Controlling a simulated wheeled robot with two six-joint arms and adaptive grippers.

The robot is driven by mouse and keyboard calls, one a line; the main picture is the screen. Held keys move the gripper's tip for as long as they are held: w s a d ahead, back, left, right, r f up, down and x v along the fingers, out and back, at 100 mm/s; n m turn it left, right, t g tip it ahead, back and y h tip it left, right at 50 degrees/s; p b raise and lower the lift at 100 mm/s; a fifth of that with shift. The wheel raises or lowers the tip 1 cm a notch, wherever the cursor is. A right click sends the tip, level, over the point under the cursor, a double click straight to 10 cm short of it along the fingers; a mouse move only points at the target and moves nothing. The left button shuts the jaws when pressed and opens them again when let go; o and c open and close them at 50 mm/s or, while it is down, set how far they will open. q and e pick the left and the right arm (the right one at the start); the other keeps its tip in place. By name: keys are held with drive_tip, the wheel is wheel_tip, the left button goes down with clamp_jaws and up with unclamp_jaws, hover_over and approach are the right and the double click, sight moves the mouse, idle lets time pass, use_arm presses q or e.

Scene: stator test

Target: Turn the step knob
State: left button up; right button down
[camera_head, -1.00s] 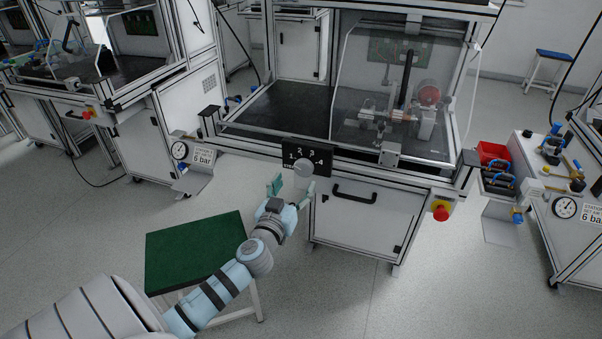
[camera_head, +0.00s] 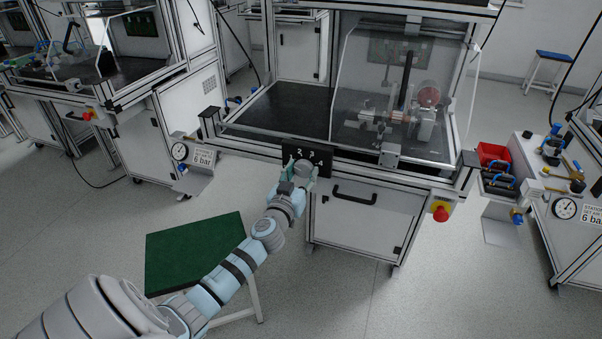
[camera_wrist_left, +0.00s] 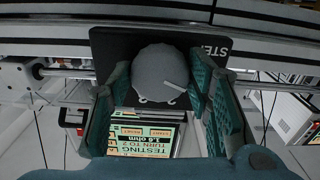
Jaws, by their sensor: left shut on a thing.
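The step knob (camera_head: 303,167) is a round grey knob on a black panel (camera_head: 322,155) at the bench's front rail. White numbers 2, 3 and 4 show on the panel; the part left of the knob is hard to read. My left gripper (camera_head: 300,176) is at the panel with its fingers closed on the knob. In the left wrist view the knob (camera_wrist_left: 157,70) lies between the green finger pads, with a pale pointer line at its right side. The right gripper is not in view.
A small display (camera_wrist_left: 145,132) in the left wrist view reads "TESTING", "TURN TO 2" and "1.6 ohm". A drawer handle (camera_head: 350,196) and a red emergency button (camera_head: 441,213) are on the bench front. A green-topped stool (camera_head: 190,245) stands beside my left arm.

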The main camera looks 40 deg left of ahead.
use_arm(q)
drive_tip(key=shift+m, duration=0.3)
drive_tip(key=m, duration=0.3)
drive_tip(key=shift+b, duration=0.3)
drive_tip(key=shift+m, duration=2.6)
drive_tip(key=o, duration=1.1)
drive_tip(key=shift+o, duration=0.2)
